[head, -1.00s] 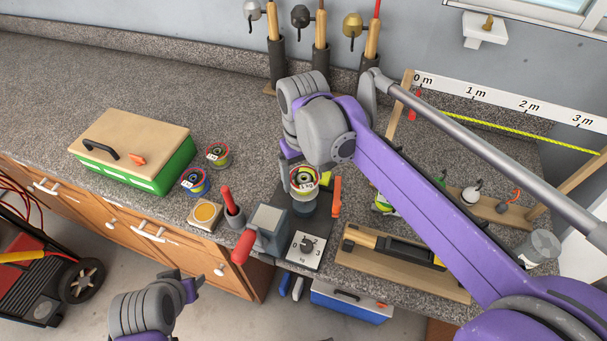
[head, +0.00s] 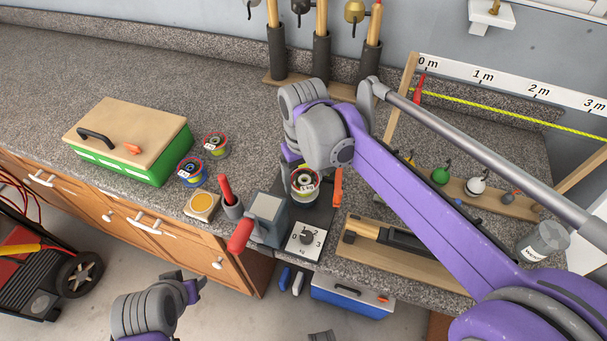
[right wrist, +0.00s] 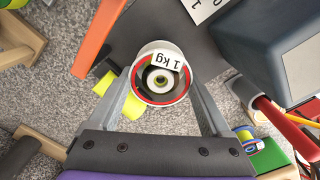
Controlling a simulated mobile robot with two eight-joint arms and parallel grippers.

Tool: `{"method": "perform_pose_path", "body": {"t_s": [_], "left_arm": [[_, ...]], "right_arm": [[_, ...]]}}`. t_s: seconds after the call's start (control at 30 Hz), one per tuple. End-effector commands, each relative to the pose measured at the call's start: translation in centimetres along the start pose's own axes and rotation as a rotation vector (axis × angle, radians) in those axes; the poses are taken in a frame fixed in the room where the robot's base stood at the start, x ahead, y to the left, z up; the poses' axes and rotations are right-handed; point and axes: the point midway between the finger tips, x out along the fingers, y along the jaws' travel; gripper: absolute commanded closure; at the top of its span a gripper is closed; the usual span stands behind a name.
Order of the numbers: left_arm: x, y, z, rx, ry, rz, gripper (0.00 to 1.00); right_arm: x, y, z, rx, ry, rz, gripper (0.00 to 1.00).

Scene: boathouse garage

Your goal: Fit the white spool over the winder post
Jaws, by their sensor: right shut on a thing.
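The white spool (head: 307,195) has a red rim and is under my right gripper in the head view. In the right wrist view the spool (right wrist: 180,62) shows from above, with a "1 kg" label and a round centre hole. My right gripper (right wrist: 161,82) is shut on it, one finger on each side. Something small and yellowish shows in the hole; I cannot tell if it is the post. The winder post itself is not clearly seen; the dark base plate (head: 322,217) lies around and below the spool. My left gripper (head: 192,287) is low at the left, off the counter; its opening is unclear.
A grey block with a red handle (head: 241,235) and a dial plate (head: 306,241) stand close in front. An orange upright piece (head: 338,187) is just right of the spool. Two other spools (head: 191,172) and a green box (head: 172,160) are left. A wooden tray (head: 400,258) lies right.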

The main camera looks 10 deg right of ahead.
Motion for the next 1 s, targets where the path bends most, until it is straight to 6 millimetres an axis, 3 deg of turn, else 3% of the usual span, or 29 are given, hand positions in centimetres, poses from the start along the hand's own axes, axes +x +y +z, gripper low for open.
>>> {"method": "perform_pose_path", "body": {"t_s": [0.83,0.87,0.93,1.0], "left_arm": [[0.48,0.0,0.42,0.0,-0.003,0.0,0.5],[0.47,0.0,0.4,0.0,-0.003,0.0,0.5],[0.44,0.0,0.38,0.0,-0.003,0.0,0.5],[0.44,0.0,0.38,0.0,-0.003,0.0,0.5]], "right_arm": [[0.96,0.0,0.01,0.0,0.0,0.0,0.74],[0.93,0.0,0.01,0.0,0.0,0.0,0.14],[0.89,0.0,0.0,0.0,0.0,0.0,0.02],[0.89,0.0,0.0,0.0,0.0,0.0,0.0]]}}
